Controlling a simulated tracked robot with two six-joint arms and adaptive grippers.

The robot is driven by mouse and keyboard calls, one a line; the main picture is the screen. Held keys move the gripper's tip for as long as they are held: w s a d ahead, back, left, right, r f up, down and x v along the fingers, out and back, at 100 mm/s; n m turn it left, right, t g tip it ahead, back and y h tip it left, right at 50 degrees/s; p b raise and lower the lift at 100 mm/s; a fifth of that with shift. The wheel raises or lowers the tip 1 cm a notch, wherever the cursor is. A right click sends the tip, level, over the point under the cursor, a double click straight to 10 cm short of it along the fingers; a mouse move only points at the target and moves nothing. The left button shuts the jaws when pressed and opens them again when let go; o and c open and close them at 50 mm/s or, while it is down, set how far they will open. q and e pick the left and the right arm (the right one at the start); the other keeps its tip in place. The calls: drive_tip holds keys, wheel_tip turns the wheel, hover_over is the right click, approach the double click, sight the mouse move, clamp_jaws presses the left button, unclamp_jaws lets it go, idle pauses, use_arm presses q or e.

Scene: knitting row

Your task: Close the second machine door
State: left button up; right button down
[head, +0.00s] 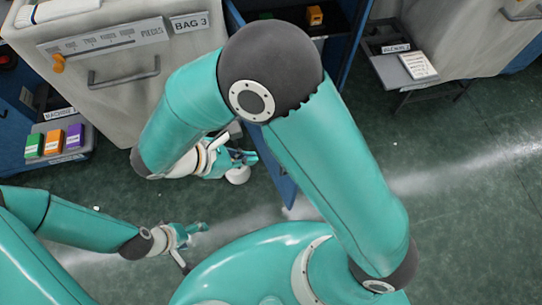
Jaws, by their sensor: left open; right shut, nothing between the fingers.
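A blue machine door (286,188) stands open in the middle of the head view, seen nearly edge-on. My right arm hides much of it, including where it meets the machine. The blue machine (355,40) behind has a dark open interior. My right gripper (250,158) is shut and empty, just left of the door; I cannot tell whether it touches it. My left gripper (199,229) is open and empty, low over the floor, further left and nearer to me, apart from the door.
A pale bin marked BAG 3 (125,105) stands left of the door. A tray (88,143) with green, orange and purple boxes is at far left. A small shelf (390,75) juts out at right. Green floor (470,200) is clear at lower right.

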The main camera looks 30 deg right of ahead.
drive_tip(key=x, duration=0.4)
drive_tip(key=d+r+x, duration=0.1)
drive_tip(key=x, duration=0.6)
drive_tip(key=shift+s+d+r, duration=0.15)
drive_tip(key=shift+d, duration=0.75)
